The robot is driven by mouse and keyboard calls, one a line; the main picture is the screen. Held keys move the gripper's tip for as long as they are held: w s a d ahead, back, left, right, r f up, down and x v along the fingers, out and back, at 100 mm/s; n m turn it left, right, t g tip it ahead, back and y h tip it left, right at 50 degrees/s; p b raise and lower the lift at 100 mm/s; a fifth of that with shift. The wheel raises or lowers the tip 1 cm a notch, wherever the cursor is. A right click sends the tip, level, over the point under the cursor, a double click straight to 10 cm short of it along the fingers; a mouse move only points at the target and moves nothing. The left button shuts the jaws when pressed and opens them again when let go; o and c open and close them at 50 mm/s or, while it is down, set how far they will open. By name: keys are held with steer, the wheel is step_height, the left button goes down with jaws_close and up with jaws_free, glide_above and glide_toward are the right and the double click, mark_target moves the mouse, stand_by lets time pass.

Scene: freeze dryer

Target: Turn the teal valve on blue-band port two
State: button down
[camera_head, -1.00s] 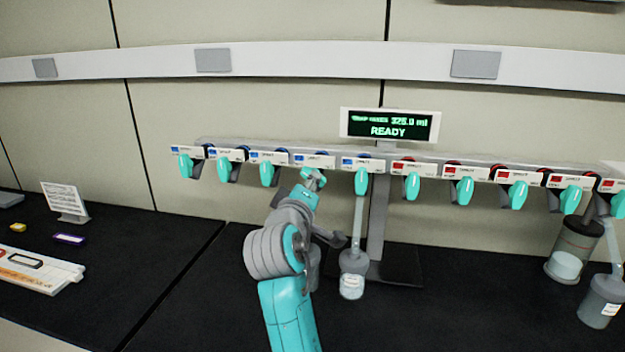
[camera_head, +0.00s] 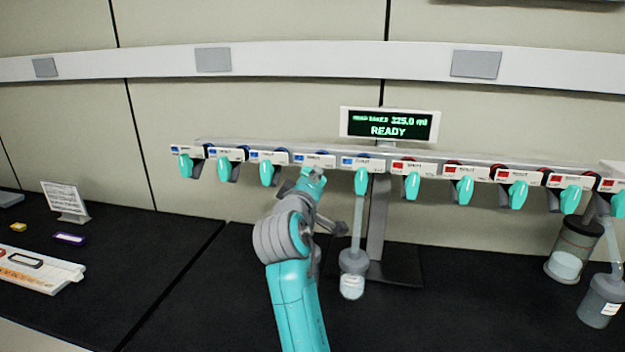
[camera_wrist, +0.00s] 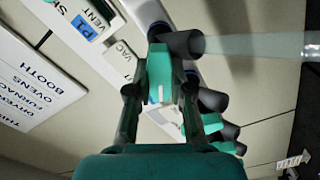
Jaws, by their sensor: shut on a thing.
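A row of teal valves hangs under a grey manifold bar in the head view. The left ports have blue-band labels and the right ports red ones. My gripper (camera_head: 311,182) is at the fourth blue-band port from the left, under its label (camera_head: 314,160). In the wrist view, its fingers are shut on a teal valve (camera_wrist: 159,76), one on each side. A blue-marked label with VENT and VAC (camera_wrist: 92,30) is beside that valve. I cannot read the port number. My gripper largely hides the held valve in the head view.
Right of my gripper, a flask (camera_head: 352,285) hangs from the last blue-band port (camera_head: 361,182). Red-band valves (camera_head: 413,187) continue rightward. A display (camera_head: 390,126) reads READY. More vessels (camera_head: 575,252) are at far right.

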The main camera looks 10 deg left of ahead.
steer(key=m, duration=0.5)
steer(key=shift+a+f+m, duration=0.1)
steer(key=shift+m, duration=0.3)
steer(key=m, duration=0.5)
steer(key=shift+a+m, duration=0.1)
steer(key=shift+m, duration=0.3)
steer(key=c, duration=1.3)
jaws_free()
steer(key=shift+s, duration=0.1)
steer(key=s, duration=1.1)
steer(key=shift+s+a, duration=0.2)
steer(key=shift+s, duration=0.2)
